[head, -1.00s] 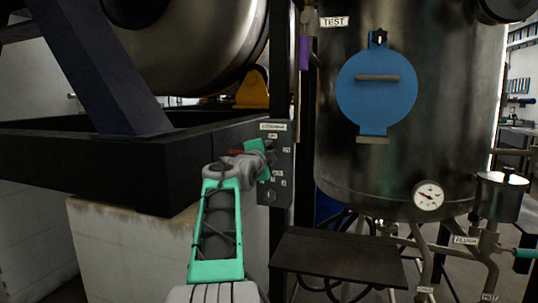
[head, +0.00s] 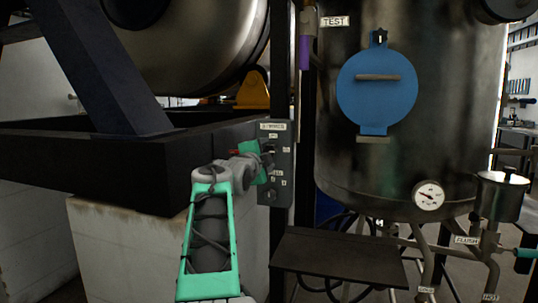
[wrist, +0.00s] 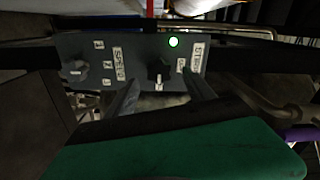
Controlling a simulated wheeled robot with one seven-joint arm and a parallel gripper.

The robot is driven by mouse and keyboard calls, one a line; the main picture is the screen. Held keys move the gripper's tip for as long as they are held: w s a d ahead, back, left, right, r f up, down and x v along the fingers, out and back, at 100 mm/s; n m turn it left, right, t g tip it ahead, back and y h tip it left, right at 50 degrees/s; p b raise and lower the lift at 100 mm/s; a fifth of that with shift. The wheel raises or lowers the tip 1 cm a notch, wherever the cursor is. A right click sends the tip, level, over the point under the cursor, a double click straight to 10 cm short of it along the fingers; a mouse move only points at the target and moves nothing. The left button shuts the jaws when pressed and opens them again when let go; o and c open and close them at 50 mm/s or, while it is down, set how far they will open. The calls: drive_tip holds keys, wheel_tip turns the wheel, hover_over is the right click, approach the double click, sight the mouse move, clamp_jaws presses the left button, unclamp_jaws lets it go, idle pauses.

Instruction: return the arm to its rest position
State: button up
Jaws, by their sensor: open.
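My arm, with its green-framed forearm, reaches up from the bottom of the head view. Its end, my gripper (head: 268,161), is in front of the grey control panel (head: 284,190). In the wrist view, the two grey fingers of my gripper (wrist: 163,83) stand apart with nothing held between them. The panel (wrist: 130,57) is just beyond the fingertips. A dark knob with a white mark (wrist: 160,72) shows between them; I cannot tell whether the fingers touch it. A second knob (wrist: 74,70) is at the panel's left, and a green light (wrist: 173,42) is lit.
A steel tank with a blue round hatch (head: 377,88) and a gauge (head: 428,195) stands to the right. A dark shelf plate (head: 338,262) juts out low in front. A dark beam frame (head: 90,165) on a pale block (head: 125,245) lies to the left.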

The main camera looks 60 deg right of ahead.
drive_tip(key=shift+s+a, duration=0.15)
drive_tip(key=shift+a, duration=0.85)
drive_tip(key=shift+s+a, duration=0.15)
drive_tip(key=shift+a, duration=0.8)
